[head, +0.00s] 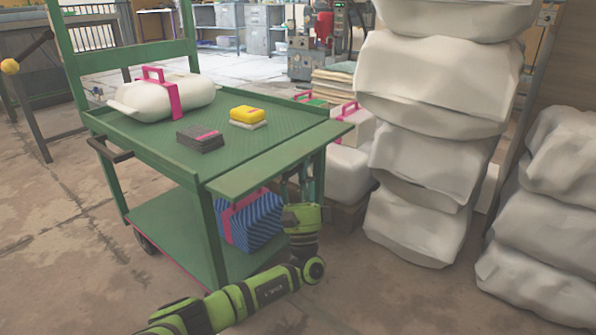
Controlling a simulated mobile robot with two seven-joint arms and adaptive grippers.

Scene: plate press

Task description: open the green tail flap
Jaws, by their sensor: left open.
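The green tail flap (268,167) is a long flat panel at the near right end of the green cart (215,245). It sticks out roughly level with the cart's deck. My left gripper (303,182) is open just below the flap's outer edge, with its fingers pointing up. I cannot tell whether the fingers touch the flap. Nothing shows between the fingers. My right gripper is not in view.
On the deck lie a white bundle with a pink strap (185,98), a dark block (199,139) and a yellow item (247,114). A blue striped bag (255,222) sits on the lower shelf. White sacks (430,150) are stacked close on the right.

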